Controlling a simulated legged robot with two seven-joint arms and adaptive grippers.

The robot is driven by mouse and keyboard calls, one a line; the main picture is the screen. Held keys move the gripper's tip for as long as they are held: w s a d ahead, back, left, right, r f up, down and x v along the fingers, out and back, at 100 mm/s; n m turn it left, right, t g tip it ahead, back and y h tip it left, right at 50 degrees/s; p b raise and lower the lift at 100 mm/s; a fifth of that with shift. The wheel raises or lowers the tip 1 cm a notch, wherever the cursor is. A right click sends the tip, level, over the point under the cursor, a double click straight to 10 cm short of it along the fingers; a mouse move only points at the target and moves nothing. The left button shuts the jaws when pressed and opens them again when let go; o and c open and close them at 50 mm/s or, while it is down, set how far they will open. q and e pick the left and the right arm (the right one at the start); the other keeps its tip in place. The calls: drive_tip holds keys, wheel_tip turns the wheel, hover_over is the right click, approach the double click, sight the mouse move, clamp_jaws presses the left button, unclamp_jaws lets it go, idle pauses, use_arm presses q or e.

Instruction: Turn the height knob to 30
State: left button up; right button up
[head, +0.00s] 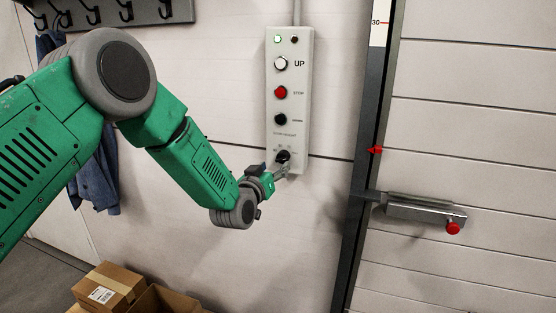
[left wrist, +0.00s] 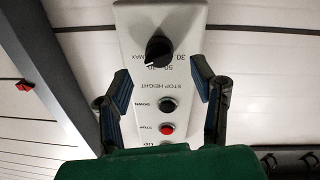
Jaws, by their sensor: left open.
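The black height knob (head: 283,156) is at the bottom of the grey control panel (head: 299,110). It shows larger in the left wrist view (left wrist: 159,50), where the panel appears upside down with a scale of 30, 50, 70 and MAX. A pale mark on the knob points toward the 70 and MAX side; its exact setting is hard to tell. My left gripper (head: 281,171) is just below the knob in the head view. In the left wrist view its two fingers (left wrist: 162,76) are spread apart and empty, with the knob beyond the tips. My right gripper is out of view.
Above the knob are a black button (head: 280,119), a red STOP button (head: 281,92) and a white UP button (head: 281,63). A door rail with a red pointer (head: 375,150) and a latch (head: 425,210) stand at right. Cardboard boxes (head: 115,285) sit below.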

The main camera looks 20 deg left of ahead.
sight(282, 160)
use_arm(q)
drive_tip(key=w+d, duration=0.2)
drive_tip(key=w, duration=0.1)
drive_tip(key=shift+r, duration=0.15)
drive_tip(key=shift+w+r, duration=0.1)
drive_tip(key=shift+w, duration=0.2)
drive_tip(key=shift+w+a+r, duration=0.1)
drive_tip(key=shift+w+a, duration=0.15)
drive_tip(key=shift+a, duration=0.05)
drive_tip(key=shift+w+a+f, duration=0.35)
drive_tip(key=shift+w+a, duration=0.2)
drive_tip(key=shift+a, duration=0.2)
drive_tip(key=shift+w+a+f, duration=0.1)
drive_tip(key=shift+a+f, duration=0.05)
drive_tip(key=shift+a, duration=0.1)
drive_tip(key=shift+d, duration=0.25)
drive_tip(key=shift+c, duration=0.8)
drive_tip(key=shift+d+r, duration=0.2)
drive_tip(key=shift+d, duration=0.1)
drive_tip(key=c, duration=0.6)
drive_tip(key=shift+s+d, duration=0.25)
drive_tip(key=shift+d, duration=0.1)
drive_tip(key=c, duration=0.4)
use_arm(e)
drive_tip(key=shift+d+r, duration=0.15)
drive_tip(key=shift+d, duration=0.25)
